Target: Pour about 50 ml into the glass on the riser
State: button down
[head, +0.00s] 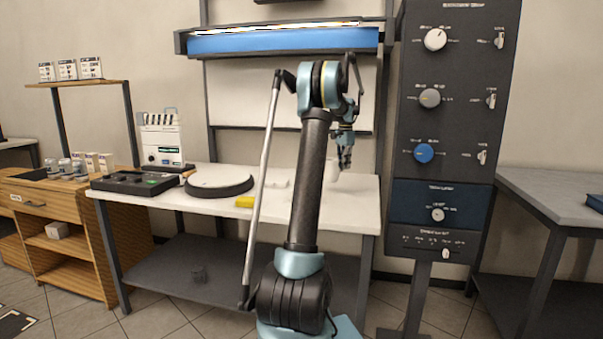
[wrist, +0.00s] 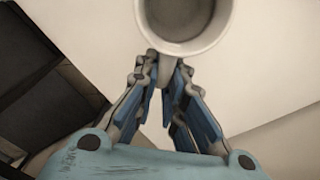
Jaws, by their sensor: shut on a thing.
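My gripper (head: 345,158) is above the right part of the white workbench, pointing down. In the wrist view its fingers (wrist: 168,72) are closed on the handle of a pale cup (wrist: 207,44). The cup's round opening faces the wrist camera and its top is cut off by the frame edge. The inside looks grey-brown; I cannot tell the liquid level. In the head view the pale cup (head: 332,169) shows beside the fingertips, low over the bench; I cannot tell whether it touches. I cannot make out a glass or a riser in either view; my arm hides part of the bench.
A tall dark knob panel (head: 452,110) stands at right. A blue-fronted shelf (head: 285,41) hangs above.

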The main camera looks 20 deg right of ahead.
jog(key=shift+a+r+t+h+p, duration=0.15)
jog(key=shift+a+r+h, duration=0.35)
jog(key=shift+a+h, duration=0.3)
jog(key=shift+a+r+t+h+p, duration=0.15)
jog(key=shift+a+r+h, duration=0.4)
jog(key=shift+a, duration=0.35)
jog(key=a+r+h, duration=0.2)
jog(key=s+a+r+h+p, duration=0.1)
jog(key=a+r+h, duration=0.1)
jog(key=a+r+t+h, duration=0.1)
jog(key=a+r+h, duration=0.1)
jog(key=shift+s+a+r+h+p, duration=0.1)
jog(key=shift+s+r+h+p, duration=0.05)
jog(key=shift+r+h+p, duration=0.15)
jog(key=shift+s+a+r+h+p, duration=0.1)
jog(key=shift+a+r+h+p, duration=0.25)
jog(key=shift+h+p, duration=0.3)
jog(key=shift+s+a+r+t+h+p, duration=0.1)
jog(key=shift+a+r+t+h+p, duration=0.15)
jog(key=shift+a+r+h+p, duration=0.45)
jog(key=shift+s+a+r+t+h+p, duration=0.1)
jog(key=shift+a+r+t+h+p, duration=0.15)
jog(key=shift+a+h+p, duration=0.45)
dwell(0.5)
jog(key=shift+d, duration=0.3)
